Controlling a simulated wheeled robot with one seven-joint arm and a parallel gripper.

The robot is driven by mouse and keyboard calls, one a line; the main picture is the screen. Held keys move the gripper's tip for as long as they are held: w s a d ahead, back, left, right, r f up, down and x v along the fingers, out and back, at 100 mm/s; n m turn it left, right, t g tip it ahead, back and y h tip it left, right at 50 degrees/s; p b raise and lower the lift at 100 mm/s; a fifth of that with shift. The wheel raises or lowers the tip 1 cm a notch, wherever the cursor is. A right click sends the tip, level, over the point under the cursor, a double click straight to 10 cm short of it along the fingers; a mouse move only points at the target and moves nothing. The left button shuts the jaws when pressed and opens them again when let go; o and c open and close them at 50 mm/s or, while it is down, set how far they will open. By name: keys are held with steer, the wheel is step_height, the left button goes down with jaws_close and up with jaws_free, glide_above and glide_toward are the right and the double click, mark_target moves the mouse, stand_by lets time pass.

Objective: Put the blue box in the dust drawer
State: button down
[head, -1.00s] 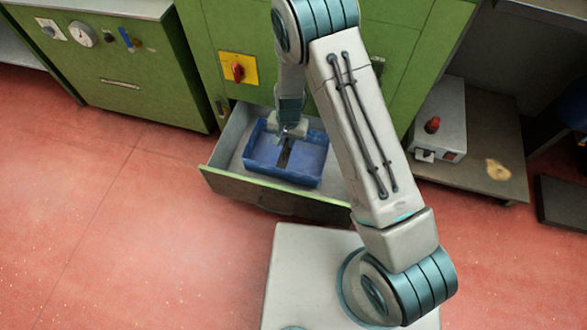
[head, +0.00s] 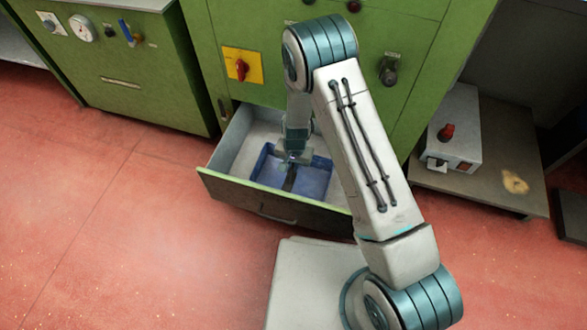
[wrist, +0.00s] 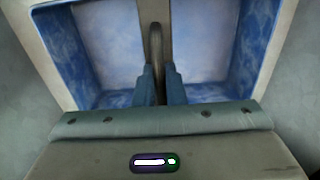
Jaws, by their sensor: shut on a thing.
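The blue box (head: 314,180) sits low inside the open dust drawer (head: 236,140), near its front and right side. It is an open box with a grey divider across its middle and a dark handle (wrist: 155,45). In the wrist view the blue box (wrist: 108,40) fills the upper picture. My gripper (head: 291,166) reaches down into the drawer and is shut on the box's handle. In the wrist view my gripper's fingers (wrist: 161,85) close around the handle from both sides. I cannot tell whether the box's underside touches the drawer floor.
The drawer belongs to a green cabinet (head: 215,25) with a red switch on a yellow plate (head: 242,66). Another green cabinet (head: 130,85) stands at left. A grey unit with a red knob (head: 455,130) is on a low board at right. The red floor (head: 110,230) is clear.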

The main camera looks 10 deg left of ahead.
steer(key=shift+f, duration=0.6)
steer(key=shift+r, duration=0.15)
steer(key=c, duration=1.9)
jaws_free()
steer(key=shift+f, duration=0.2)
steer(key=o, duration=0.4)
steer(key=shift+r, duration=0.1)
